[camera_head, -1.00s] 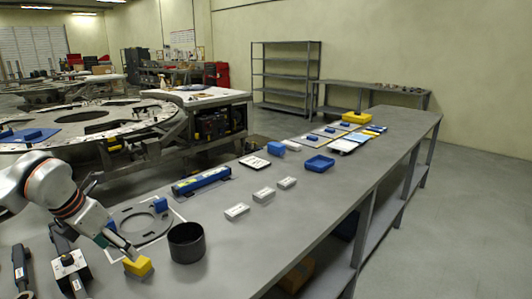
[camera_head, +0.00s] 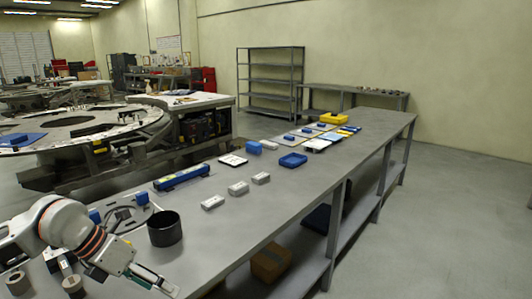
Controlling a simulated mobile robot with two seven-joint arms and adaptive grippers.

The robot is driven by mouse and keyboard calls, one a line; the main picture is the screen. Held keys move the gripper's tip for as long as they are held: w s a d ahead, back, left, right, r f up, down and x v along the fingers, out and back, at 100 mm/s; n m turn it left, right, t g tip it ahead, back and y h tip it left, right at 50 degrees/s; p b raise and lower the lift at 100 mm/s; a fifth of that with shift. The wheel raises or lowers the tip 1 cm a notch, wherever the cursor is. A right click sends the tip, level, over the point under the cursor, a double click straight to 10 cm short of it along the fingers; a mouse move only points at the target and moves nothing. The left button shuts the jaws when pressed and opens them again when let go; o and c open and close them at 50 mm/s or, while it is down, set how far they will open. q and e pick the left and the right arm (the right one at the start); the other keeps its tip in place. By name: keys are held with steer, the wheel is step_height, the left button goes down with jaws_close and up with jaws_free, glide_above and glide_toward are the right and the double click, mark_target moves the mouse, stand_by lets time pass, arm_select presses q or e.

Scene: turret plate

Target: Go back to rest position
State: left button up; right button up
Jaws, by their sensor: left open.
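My left arm (camera_head: 70,228) comes in from the lower left, over the near end of the long grey bench (camera_head: 290,205). My left gripper (camera_head: 168,288) is open at the bench's near end, in front of the black cup (camera_head: 165,229) and apart from it. I see nothing held in it. The yellow block seen earlier does not show now; my arm covers that part of the bench. My right gripper is not in view.
A dark ring plate (camera_head: 120,218) lies behind my left arm. Dark round parts (camera_head: 73,286) are at lower left. The right floor is clear.

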arm_select(q)
steer(key=s+d+r+n+t+h, duration=0.25)
steer(key=d+n+h, duration=0.3)
steer(key=d, duration=0.55)
steer(key=s+d+r+n+t+h, duration=0.1)
steer(key=s+d+n+h, duration=0.25)
steer(key=d+h, duration=0.5)
steer(key=w+a+f+n+t+y, duration=0.1)
steer(key=a+f+n+t+y, duration=0.4)
steer(key=f+n, duration=0.4)
steer(key=a+f+n+t+y, duration=0.45)
steer(key=f+n+y, duration=0.3)
steer(key=n, duration=0.45)
steer(key=s+a+f+n+g+y, duration=0.2)
steer(key=s+f+n, duration=0.1)
steer(key=s+f, duration=0.3)
steer(key=s+a+f+n+g+y, duration=0.2)
steer(key=s+f, duration=0.4)
steer(key=f, duration=0.5)
steer(key=shift+s+a+n+g+y, duration=0.35)
steer(key=shift+s+a+n+g, duration=0.1)
steer(key=shift+n, duration=0.45)
